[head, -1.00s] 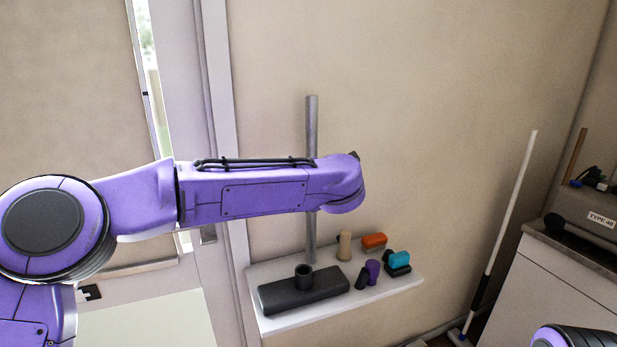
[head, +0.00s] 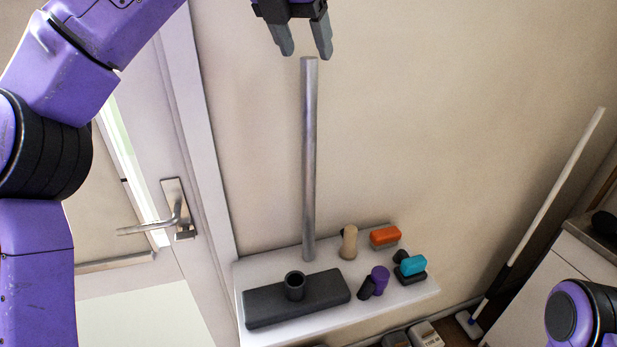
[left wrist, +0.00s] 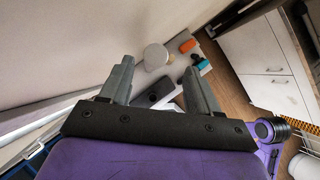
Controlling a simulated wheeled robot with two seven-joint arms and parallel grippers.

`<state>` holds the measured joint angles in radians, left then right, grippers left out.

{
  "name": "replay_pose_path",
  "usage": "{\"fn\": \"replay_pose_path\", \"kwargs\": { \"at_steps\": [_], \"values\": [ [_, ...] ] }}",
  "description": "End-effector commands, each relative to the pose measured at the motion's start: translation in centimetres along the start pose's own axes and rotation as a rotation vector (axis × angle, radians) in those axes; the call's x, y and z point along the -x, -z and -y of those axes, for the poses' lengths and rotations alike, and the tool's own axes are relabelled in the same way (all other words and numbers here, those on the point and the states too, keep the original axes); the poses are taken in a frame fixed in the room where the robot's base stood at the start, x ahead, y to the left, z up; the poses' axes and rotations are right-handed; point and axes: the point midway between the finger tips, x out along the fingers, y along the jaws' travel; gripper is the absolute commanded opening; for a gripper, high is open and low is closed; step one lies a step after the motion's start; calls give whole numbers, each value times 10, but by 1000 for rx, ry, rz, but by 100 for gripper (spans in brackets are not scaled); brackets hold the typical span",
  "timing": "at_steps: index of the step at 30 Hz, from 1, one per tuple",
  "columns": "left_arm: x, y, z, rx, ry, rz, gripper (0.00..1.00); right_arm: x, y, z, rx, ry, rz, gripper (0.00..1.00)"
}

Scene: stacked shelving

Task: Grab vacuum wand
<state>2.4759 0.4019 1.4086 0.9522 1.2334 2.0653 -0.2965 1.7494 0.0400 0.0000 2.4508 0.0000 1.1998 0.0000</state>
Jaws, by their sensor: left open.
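The vacuum wand (head: 309,160) is a grey metallic tube standing upright at the back of the white shelf (head: 395,302), close to the wall. My left gripper (head: 305,52) is open and points down, its two fingertips just above the wand's top end in the head view. In the left wrist view, the open fingers (left wrist: 159,67) frame a pale round end (left wrist: 155,57), which looks like the wand's top. I cannot tell the exact gap between fingers and wand. My right gripper is out of view; only part of my right arm shows at lower right.
On the shelf lie a dark floor head (head: 320,291) with a round socket, a beige cylinder (head: 349,242), and orange (head: 384,236), teal (head: 413,265) and purple (head: 380,279) pieces. A door handle (head: 176,215) is at left. A white-handled mop (head: 550,200) leans at right.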

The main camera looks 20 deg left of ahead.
Motion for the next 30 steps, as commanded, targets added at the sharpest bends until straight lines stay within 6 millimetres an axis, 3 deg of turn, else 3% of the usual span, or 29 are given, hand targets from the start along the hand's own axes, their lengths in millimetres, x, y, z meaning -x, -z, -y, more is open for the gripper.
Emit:
{"fn": "replay_pose_path", "kwargs": {
  "at_steps": [9,16,17,22,30],
  "values": [
    [-50,6,-5,-2,1,-4,62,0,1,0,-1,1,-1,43],
    [-54,6,-4,-3,0,-2,62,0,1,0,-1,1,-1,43],
    [-54,6,-4,-3,0,-2,55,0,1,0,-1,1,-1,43],
    [-54,6,-4,-3,0,-2,0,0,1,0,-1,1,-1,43],
    [-53,6,-4,-3,-1,-2,0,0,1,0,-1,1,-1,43]
  ]
}}
